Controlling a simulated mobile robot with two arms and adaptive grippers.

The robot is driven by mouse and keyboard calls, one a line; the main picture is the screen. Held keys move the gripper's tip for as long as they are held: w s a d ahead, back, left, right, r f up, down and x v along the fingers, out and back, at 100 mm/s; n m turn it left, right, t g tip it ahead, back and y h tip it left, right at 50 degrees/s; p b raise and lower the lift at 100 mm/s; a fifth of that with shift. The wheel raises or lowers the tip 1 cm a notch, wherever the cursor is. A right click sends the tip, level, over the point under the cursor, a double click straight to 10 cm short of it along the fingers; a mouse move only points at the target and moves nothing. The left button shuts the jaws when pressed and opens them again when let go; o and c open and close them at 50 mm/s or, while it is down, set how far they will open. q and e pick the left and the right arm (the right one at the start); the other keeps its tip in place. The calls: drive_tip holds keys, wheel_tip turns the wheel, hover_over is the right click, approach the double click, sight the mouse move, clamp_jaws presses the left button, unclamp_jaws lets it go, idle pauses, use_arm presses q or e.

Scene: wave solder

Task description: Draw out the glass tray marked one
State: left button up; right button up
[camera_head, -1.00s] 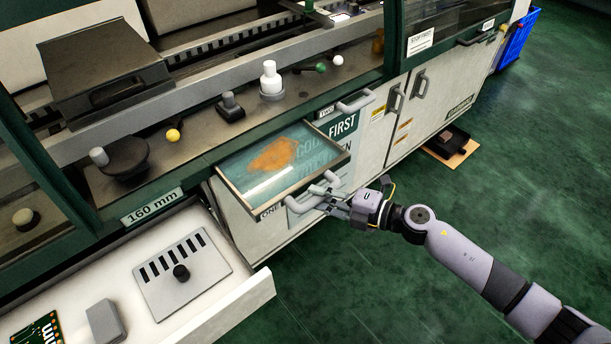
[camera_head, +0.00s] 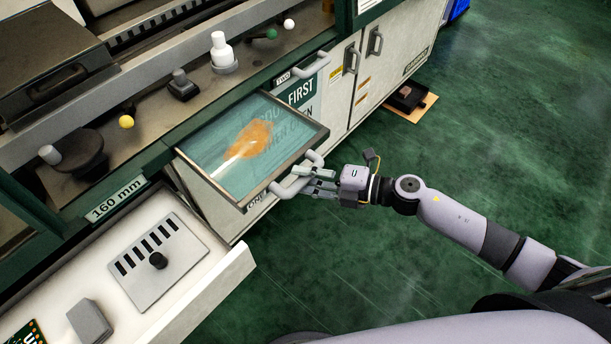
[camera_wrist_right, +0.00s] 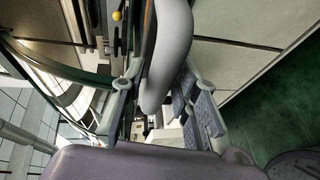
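The glass tray (camera_head: 212,167) is a flat, framed pane with an orange-brown stain, drawn part-way out of the machine's front. A label partly reading "ON…" shows below its front edge. Its grey bar handle (camera_head: 291,188) is at the front. My right gripper (camera_head: 312,181) is at this handle, its fingers around the bar. In the right wrist view the grey handle (camera_wrist_right: 168,55) passes between the two fingers. The fingers partly hide the handle in the head view. My left gripper is not in view.
A second handle (camera_head: 312,66), by a label "TWO", is to the right of the tray. An open white drawer (camera_head: 215,283) with a slotted plate (camera_head: 160,262) is at lower left. Green floor (camera_head: 400,265) is clear around my right arm. A black object (camera_head: 405,98) lies on a board by the cabinet.

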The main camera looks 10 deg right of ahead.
drive_tip(key=shift+o, duration=1)
drive_tip(key=v, duration=1.2)
drive_tip(key=shift+r, duration=0.1)
